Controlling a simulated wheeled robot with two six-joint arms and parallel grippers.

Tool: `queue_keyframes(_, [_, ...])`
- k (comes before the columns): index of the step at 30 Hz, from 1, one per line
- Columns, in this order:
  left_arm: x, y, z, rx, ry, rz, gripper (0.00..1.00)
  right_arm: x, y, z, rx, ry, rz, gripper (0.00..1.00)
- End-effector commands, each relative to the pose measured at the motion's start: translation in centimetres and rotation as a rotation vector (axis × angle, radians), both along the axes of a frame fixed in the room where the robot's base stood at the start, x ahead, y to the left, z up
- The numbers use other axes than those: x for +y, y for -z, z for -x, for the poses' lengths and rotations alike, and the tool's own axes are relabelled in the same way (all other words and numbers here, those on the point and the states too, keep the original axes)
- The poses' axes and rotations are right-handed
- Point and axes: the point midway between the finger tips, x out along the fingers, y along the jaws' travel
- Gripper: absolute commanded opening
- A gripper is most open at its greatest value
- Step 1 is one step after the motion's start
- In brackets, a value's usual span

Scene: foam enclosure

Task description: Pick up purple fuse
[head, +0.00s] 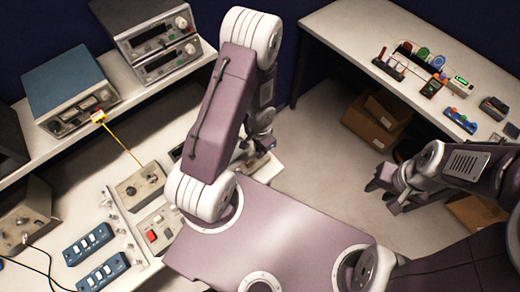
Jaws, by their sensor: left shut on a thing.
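I cannot make out a purple fuse in the head view. My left gripper (262,141) hangs low over the right end of the left workbench (103,184), partly hidden by my own arm. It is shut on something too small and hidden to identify. My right gripper (384,196) is at the right, above the floor and in front of the right table (335,22). Its fingers look apart, with nothing visible between them.
The left bench holds a grey box (140,187) with a yellow cable and blue switch blocks (88,243). Instruments, including a blue-topped one (65,88), stand on the shelf behind. Small coloured parts (421,54) lie on the right table. Cardboard boxes (376,118) sit below it.

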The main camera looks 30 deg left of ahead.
Motion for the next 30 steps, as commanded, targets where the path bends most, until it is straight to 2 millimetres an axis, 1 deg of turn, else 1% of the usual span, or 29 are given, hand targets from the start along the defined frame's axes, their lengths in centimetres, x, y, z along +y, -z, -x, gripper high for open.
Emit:
queue_keyframes(1, [0.0, -1.6, 0.0, 0.0, 0.0, 0.0, 0.0, 0.0, -1.6, 0.0, 0.0, 0.0, 0.0, 0.36])
queue_keyframes(4, [0.0, -3.4, 0.0, 0.0, -0.001, 0.0, 0.0, 0.0, -3.4, 0.0, 0.0, 0.0, 0.0, 0.36])
queue_keyframes(5, [-0.3, -3.7, 0.0, 0.0, 0.002, 0.0, 0.0, 0.0, -3.8, 0.0, 0.0, 0.0, 0.0, 0.36])
queue_keyframes(6, [-1.3, -4.1, -0.1, 0.0, 0.007, 0.0, 0.0, 0.0, -4.2, 0.0, 0.0, 0.0, 0.0, 0.36])
queue_keyframes(8, [-2.7, -4.9, -0.1, 0.001, 0.008, 0.0, 0.0, 0.0, -5.1, 0.0, 0.0, 0.0, 0.0, 0.36])
queue_keyframes(9, [-3.7, -5.8, -0.2, 0.001, 0.008, 0.0, 0.0, 0.0, -6.2, 0.0, 0.0, 0.0, 0.0, 0.36])
queue_keyframes(11, [-5.3, -6.8, -0.3, 0.0, 0.008, 0.0, 0.0, 0.0, -7.6, 0.0, 0.0, 0.0, 0.0, 0.36])
queue_keyframes(12, [-6.3, -7.6, -0.3, 0.001, 0.008, 0.0, 0.0, 0.0, -8.8, 0.0, 0.0, 0.0, 0.0, 0.36])
queue_keyframes(13, [-7.1, -8.1, -0.4, 0.001, 0.008, 0.0, 0.0, 0.0, -9.5, 0.0, 0.0, 0.0, 0.0, 0.36])
queue_keyframes(15, [-8.5, -8.8, -0.4, 0.001, 0.006, 0.0, 0.0, 0.0, -11.0, 0.0, 0.0, 0.0, 0.0, 0.36])
queue_keyframes(18, [-10.1, -9.5, -0.6, 0.001, 0.003, 0.0, 0.0, 0.0, -12.6, 0.0, 0.0, 0.0, 0.0, 0.36])
queue_keyframes(23, [-11.3, -9.7, -0.6, 0.001, 0.0, 0.0, 0.0, 0.0, -13.7, 0.0, 0.0, 0.0, 0.0, 0.36])
queue_keyframes(30, [-11.7, -9.4, -0.7, 0.0, -0.002, 0.0, 0.0, 0.0, -13.7, 0.0, 0.0, 0.0, 0.0, 0.36])
